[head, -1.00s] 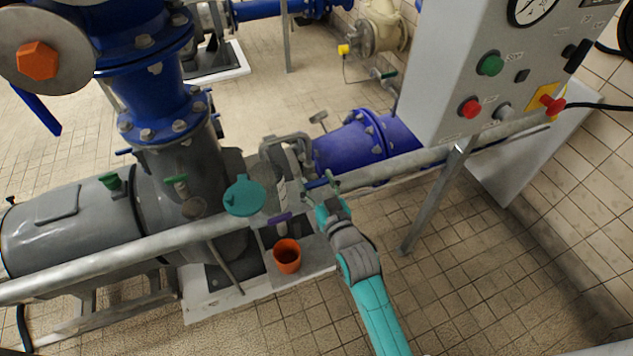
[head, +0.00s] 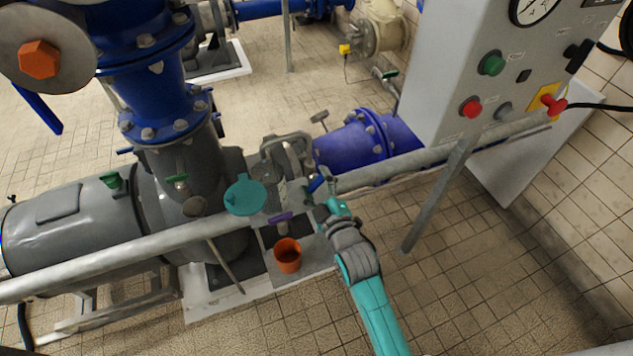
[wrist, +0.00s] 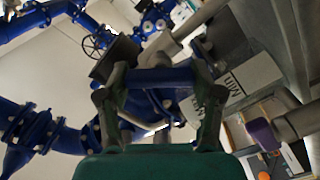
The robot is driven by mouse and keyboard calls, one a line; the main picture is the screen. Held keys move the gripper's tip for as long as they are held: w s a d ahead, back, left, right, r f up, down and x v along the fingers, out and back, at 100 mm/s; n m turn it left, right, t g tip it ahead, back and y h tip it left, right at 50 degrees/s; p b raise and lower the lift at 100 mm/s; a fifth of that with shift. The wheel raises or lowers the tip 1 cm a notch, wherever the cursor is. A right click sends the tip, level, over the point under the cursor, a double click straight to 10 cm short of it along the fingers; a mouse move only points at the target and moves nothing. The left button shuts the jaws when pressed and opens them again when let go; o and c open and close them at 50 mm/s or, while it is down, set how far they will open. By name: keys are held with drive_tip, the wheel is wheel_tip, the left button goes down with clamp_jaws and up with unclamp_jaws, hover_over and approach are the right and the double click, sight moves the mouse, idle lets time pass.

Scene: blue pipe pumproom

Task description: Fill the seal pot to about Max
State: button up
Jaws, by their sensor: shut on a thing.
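My gripper (head: 323,196) is shut on a small blue lever handle (head: 315,184) beside the grey pipework. In the wrist view the blue handle (wrist: 160,77) lies across between both fingertips. What looks like the seal pot (head: 268,176) is the small grey vessel left of my gripper. A round teal lid (head: 245,196) stands open at its left. White labels (wrist: 238,83) show in the wrist view, their words tilted and hard to read. The liquid level cannot be made out.
A purple lever (head: 280,218) sits above an orange cup (head: 288,256) on the base plate. A grey rail (head: 390,174) runs across close to my gripper. The control box (head: 490,70) with buttons stands at upper right. Tiled floor is free at lower right.

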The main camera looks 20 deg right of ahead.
drive_tip(key=shift+f+n, duration=0.1)
drive_tip(key=shift+n, duration=2.2)
drive_tip(key=o, duration=1.2)
drive_tip(key=shift+c, duration=0.2)
drive_tip(key=s, duration=1.2)
